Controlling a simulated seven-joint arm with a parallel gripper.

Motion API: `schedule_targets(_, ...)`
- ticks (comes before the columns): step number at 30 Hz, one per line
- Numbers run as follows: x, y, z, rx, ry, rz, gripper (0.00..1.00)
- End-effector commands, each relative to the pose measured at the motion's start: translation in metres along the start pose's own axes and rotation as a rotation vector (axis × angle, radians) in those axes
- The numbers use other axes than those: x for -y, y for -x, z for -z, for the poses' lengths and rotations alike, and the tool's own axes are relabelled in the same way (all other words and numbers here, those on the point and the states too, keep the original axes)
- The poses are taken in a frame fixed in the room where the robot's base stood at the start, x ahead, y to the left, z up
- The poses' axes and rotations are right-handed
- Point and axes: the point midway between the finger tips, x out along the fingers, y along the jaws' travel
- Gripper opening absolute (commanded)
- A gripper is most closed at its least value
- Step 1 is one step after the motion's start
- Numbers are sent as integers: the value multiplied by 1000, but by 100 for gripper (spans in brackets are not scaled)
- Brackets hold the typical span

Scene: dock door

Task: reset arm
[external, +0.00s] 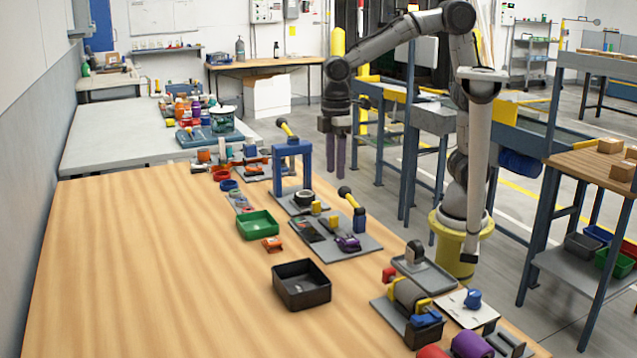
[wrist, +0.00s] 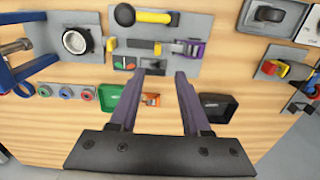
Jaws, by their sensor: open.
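My gripper (external: 334,152) hangs from my arm with its fingers pointing down, at the upper middle of the external view. It is above and beyond the far right edge of the wooden table (external: 150,270) in that picture. In the wrist view my gripper (wrist: 168,76) shows two purple-grey fingers spread apart with nothing between them. It touches no object that I can see.
On the table are a green bin (external: 257,226), a black bin (external: 301,286), a blue press frame (external: 292,165) and a grey plate with a yellow-handled lever (external: 351,197). A roller fixture (external: 408,296) stands near the right edge. The table's left part is clear.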

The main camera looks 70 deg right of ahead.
Motion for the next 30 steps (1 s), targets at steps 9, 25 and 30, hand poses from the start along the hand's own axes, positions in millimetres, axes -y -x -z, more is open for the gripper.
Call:
schedule_targets(9,0,12,0,-1,0,0,48)
schedule_targets(25,-31,69,-64,-173,-188,-79,48)
schedule_targets(30,-30,83,-122,-285,-362,-140,48)
